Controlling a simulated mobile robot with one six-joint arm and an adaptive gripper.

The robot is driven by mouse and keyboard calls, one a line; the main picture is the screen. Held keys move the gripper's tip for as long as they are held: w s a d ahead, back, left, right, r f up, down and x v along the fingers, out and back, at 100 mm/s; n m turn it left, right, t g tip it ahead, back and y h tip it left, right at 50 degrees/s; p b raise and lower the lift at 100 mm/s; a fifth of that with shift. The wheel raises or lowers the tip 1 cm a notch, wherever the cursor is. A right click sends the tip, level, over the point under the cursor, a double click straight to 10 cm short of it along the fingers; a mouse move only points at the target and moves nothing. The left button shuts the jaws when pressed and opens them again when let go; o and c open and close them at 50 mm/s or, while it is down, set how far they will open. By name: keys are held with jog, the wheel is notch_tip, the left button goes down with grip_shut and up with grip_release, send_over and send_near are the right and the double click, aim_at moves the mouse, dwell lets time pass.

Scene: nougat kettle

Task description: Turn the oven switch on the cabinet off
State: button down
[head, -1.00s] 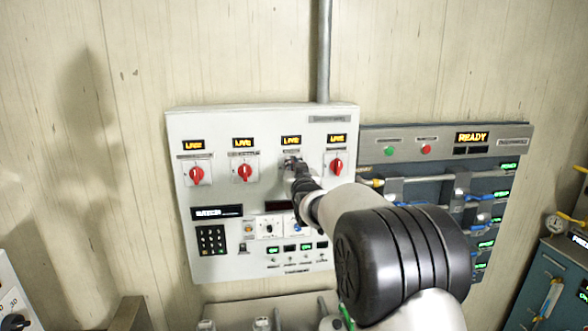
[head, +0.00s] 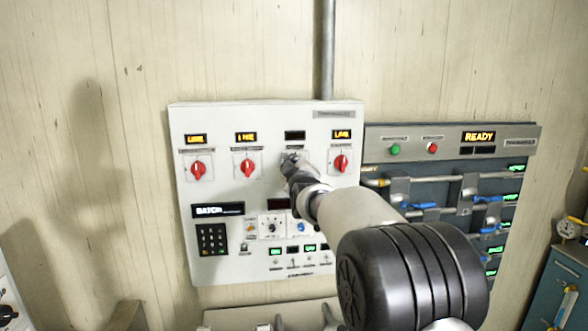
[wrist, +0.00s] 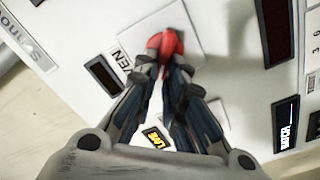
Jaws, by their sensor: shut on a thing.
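The white cabinet (head: 230,118) on the wall has a row of red rotary switches. The oven switch (wrist: 172,43) is a red knob on a white plate, beside lettering of which "VEN" shows in the wrist view. My gripper (wrist: 165,72) is shut on this knob, with its fingertips on both sides. In the head view my gripper (head: 291,165) covers the third switch from the left. The display above that switch (head: 295,135) is dark, and it is also dark in the wrist view (wrist: 103,75). The knob's exact angle is partly hidden by the fingers.
Neighbouring red switches (head: 198,170), (head: 247,168) and (head: 341,163) sit under lit LIVE displays. Below are a keypad (head: 212,239) and small controls. A grey-blue panel (head: 440,140) reading READY, with pipes and handles, stands close on the right.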

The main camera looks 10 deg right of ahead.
jog(key=shift+a+f+n, duration=0.1)
jog(key=shift+f+n, duration=0.1)
jog(key=shift+n, duration=1.15)
jog(key=shift+a+f+n, duration=0.1)
jog(key=shift+f+n, duration=0.15)
jog(key=shift+n, duration=1.15)
jog(key=shift+a+f+n, duration=0.1)
jog(key=shift+f+n, duration=0.1)
jog(key=shift+n, duration=1.15)
jog(key=c, duration=1.7)
grip_release()
jog(key=shift+o, duration=0.2)
jog(key=s, duration=1.2)
